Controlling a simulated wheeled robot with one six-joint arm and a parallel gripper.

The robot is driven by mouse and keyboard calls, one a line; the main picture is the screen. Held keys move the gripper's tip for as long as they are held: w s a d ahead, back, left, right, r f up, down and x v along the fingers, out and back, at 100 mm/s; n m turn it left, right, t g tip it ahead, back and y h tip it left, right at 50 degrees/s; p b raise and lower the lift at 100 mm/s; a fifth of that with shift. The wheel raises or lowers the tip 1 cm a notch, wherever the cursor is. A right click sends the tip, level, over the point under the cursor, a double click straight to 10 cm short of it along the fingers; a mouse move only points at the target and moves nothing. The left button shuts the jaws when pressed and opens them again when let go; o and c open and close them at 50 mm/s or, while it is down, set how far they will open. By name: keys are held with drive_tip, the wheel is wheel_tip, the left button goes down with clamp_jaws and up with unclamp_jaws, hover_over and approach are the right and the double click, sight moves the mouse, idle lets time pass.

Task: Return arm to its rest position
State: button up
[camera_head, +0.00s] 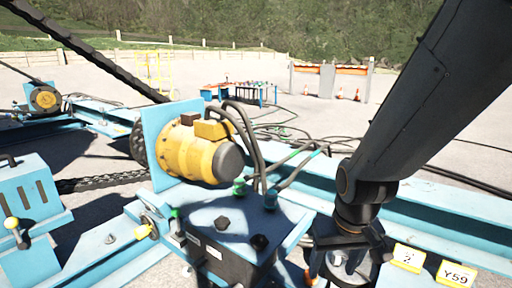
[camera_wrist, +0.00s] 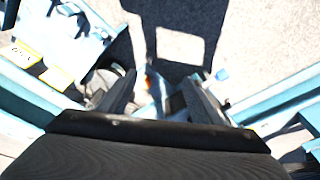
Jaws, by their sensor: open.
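My arm (camera_head: 425,100) is dark grey and reaches down from the upper right in the head view. Its wrist is low, close to the light-blue frame beam. My gripper (camera_wrist: 158,82) shows in the wrist view with its two dark fingers spread apart. Nothing is clearly held between them. Behind the gap lie a light-blue part and a small orange spot, too blurred to name. In the head view the fingertips are largely hidden by the wrist and the picture's lower edge.
A yellow motor (camera_head: 190,152) and black hoses (camera_head: 250,140) stand to the left. Orange-and-white barriers (camera_head: 350,71) stand far back on open grey ground.

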drive_tip(key=s+a+r+n+g, duration=0.1)
drive_tip(key=s+a+n, duration=0.2)
drive_tip(key=s+a, duration=0.4)
drive_tip(key=s+a+r+n+g, duration=0.1)
drive_tip(key=s+a+n, duration=0.3)
drive_tip(key=a, duration=0.6)
drive_tip(key=d+r+m+p, duration=0.4)
drive_tip(key=d+r+p, duration=0.5)
drive_tip(key=r+p, duration=0.3)
drive_tip(key=s+d+r+m+p, duration=0.1)
drive_tip(key=d+r+m+p, duration=0.2)
drive_tip(key=d+r+p, duration=0.7)
drive_tip(key=r+p, duration=0.2)
drive_tip(key=p, duration=0.2)
drive_tip(key=shift+s+m+p, duration=0.25)
drive_tip(key=shift+m+p, duration=0.05)
drive_tip(key=shift+m, duration=0.1)
drive_tip(key=shift+f, duration=0.1)
drive_tip(key=shift+c, duration=0.4)
